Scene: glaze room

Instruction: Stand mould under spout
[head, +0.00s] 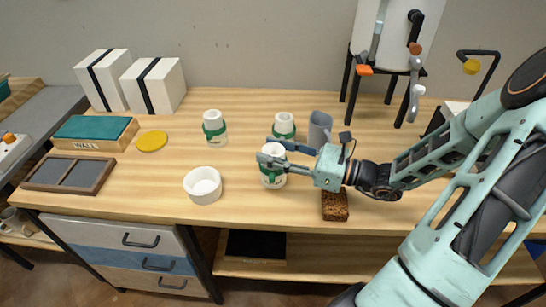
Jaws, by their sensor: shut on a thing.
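My gripper (277,153) is shut on a white cylinder with a green band (271,180), near the middle of the wooden bench. Its fingers cover part of the cylinder's upper side. I cannot tell whether its base touches the bench. Similar green-banded cylinders stand behind it (284,126) and to the left (214,128). A plain white, open round vessel (203,192) stands front left of the gripper. I cannot tell which of these is the mould. A white tank (398,38) on a black stand is at the back right, with grey pipes and an orange-tipped spout (365,71).
A grey mug (319,130) stands close behind my gripper, and a brown speckled block (335,206) lies below my wrist. A yellow disc (152,141), teal-topped box (95,133), framed tray (70,175) and white boxes (155,86) occupy the left. The bench between disc and round vessel is clear.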

